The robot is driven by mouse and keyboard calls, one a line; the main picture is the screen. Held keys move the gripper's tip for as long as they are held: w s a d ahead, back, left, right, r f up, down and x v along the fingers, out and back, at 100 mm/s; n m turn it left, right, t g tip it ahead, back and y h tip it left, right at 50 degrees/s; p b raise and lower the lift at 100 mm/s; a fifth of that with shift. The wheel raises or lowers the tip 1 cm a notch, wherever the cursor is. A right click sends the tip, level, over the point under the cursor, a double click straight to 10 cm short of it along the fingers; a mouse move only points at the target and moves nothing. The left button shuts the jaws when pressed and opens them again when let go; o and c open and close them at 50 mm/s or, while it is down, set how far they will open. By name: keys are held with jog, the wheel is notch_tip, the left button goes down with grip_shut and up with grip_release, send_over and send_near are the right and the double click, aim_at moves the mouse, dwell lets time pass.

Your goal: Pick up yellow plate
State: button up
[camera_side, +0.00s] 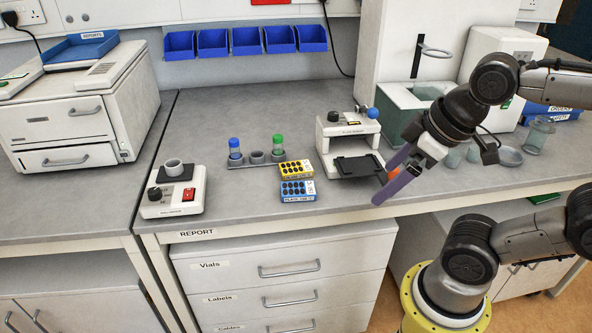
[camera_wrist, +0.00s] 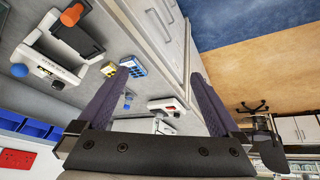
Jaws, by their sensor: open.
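The yellow plate (camera_side: 297,169), a small yellow block with dark round wells, lies on the grey bench at the centre. The blue plate (camera_side: 298,190), of the same form, lies just in front of it, near the bench edge. My gripper (camera_side: 389,189) has purple fingers and is open and empty. It hangs to the right of both plates, near the bench's front edge, apart from them. In the wrist view the yellow plate (camera_wrist: 108,69) and blue plate (camera_wrist: 133,66) show beside the left finger of my gripper (camera_wrist: 164,72).
A white press-like device (camera_side: 349,142) with a black tray stands between the plates and my gripper. A vial rack (camera_side: 257,158) with blue- and green-capped vials is behind the plates. A white mixer (camera_side: 174,190) stands left. Glass beakers (camera_side: 538,134) are at the right.

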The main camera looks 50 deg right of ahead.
jog(key=w+d+r+n, duration=0.1)
jog(key=w+r+n, duration=0.4)
jog(key=w+r, duration=0.25)
jog(key=n+g, duration=0.3)
jog(key=g, duration=0.3)
send_over(296, 167)
notch_tip(296, 167, down, 11)
jog(key=f, duration=0.7)
jog(key=shift+d+f, duration=0.2)
jog(key=shift+d, duration=0.1)
jog(key=shift+a+f, duration=0.15)
jog(key=shift+f, duration=1.35)
jog(key=shift+a+f, duration=0.1)
jog(key=shift+f, duration=1.35)
